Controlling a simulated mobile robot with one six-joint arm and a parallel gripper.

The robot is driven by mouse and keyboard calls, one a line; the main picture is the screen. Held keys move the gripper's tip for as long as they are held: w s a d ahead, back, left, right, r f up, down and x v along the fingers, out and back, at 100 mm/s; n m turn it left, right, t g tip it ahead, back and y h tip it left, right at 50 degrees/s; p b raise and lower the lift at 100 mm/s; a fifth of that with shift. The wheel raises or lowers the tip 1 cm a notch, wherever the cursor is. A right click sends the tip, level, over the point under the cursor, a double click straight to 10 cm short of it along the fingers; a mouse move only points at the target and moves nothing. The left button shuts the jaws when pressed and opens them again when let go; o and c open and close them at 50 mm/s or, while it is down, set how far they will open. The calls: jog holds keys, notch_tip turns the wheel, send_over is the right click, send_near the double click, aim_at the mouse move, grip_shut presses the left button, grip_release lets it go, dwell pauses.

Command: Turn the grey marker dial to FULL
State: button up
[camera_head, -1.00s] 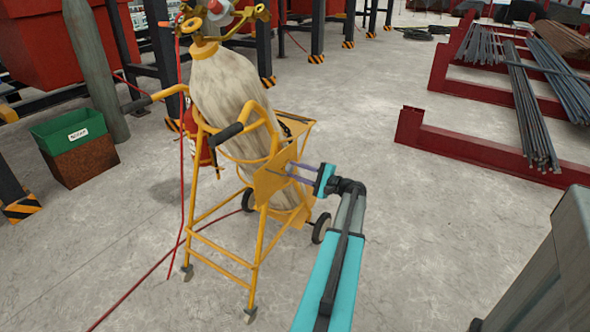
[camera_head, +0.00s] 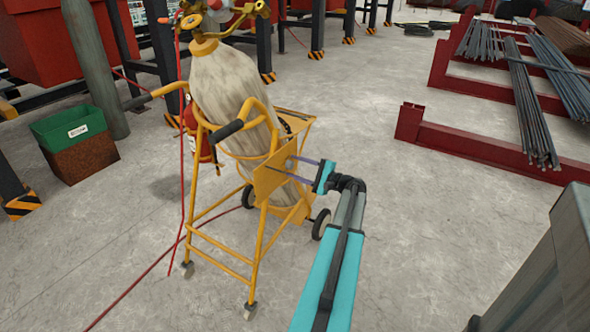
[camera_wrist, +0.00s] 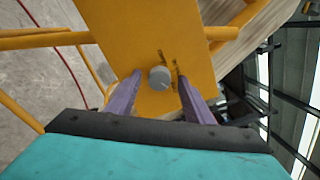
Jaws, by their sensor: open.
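The grey marker dial (camera_wrist: 159,78) is a small round knob on a yellow plate (camera_wrist: 132,22), with dark markings beside it that are too small to read. The plate (camera_head: 268,180) is fixed to the side of a yellow cylinder trolley in the head view. My gripper (camera_wrist: 157,84) is open, with one purple finger on each side of the dial and a gap to it on both sides. In the head view my gripper (camera_head: 290,170) reaches the plate from the right. The dial is very small there, and whether the fingertips touch the plate is unclear.
The trolley carries a large pale gas cylinder (camera_head: 233,90) with a valve on top. A black-gripped handle (camera_head: 227,131) juts out above the plate. A red hose (camera_head: 140,278) runs across the floor. Red racks with rebar (camera_head: 530,105) stand at right; floor between is clear.

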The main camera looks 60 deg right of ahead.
jog(key=shift+s, duration=0.1)
jog(key=s, duration=1.3)
jog(key=shift+s, duration=0.3)
